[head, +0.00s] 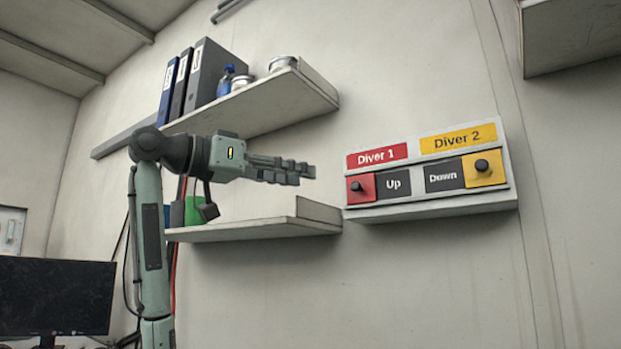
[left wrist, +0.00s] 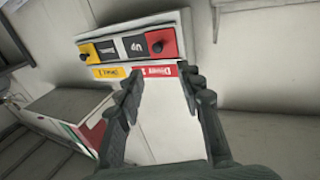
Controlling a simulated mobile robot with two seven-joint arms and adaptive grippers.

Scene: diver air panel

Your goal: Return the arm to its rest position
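My left arm (head: 152,230) rises from the bottom left of the head view and bends toward the right at the top. Its left gripper (head: 312,171) points right, toward the diver panel (head: 430,209), with a gap between them. In the left wrist view the two fingers (left wrist: 163,88) stand apart with nothing between them, so the gripper is open. The panel also shows upside down in that view (left wrist: 180,18). It has a red Diver 1 block (head: 358,196) beside "Up" and a yellow Diver 2 block (head: 490,178) beside "Down", each with a black knob. My right gripper is not in view.
An upper shelf (head: 270,105) holds binders (head: 205,75), a blue bottle (head: 226,82) and tins. A lower shelf (head: 270,230) holds a green item (head: 193,211). A dark monitor (head: 55,296) stands at lower left. The wall below the panel is clear.

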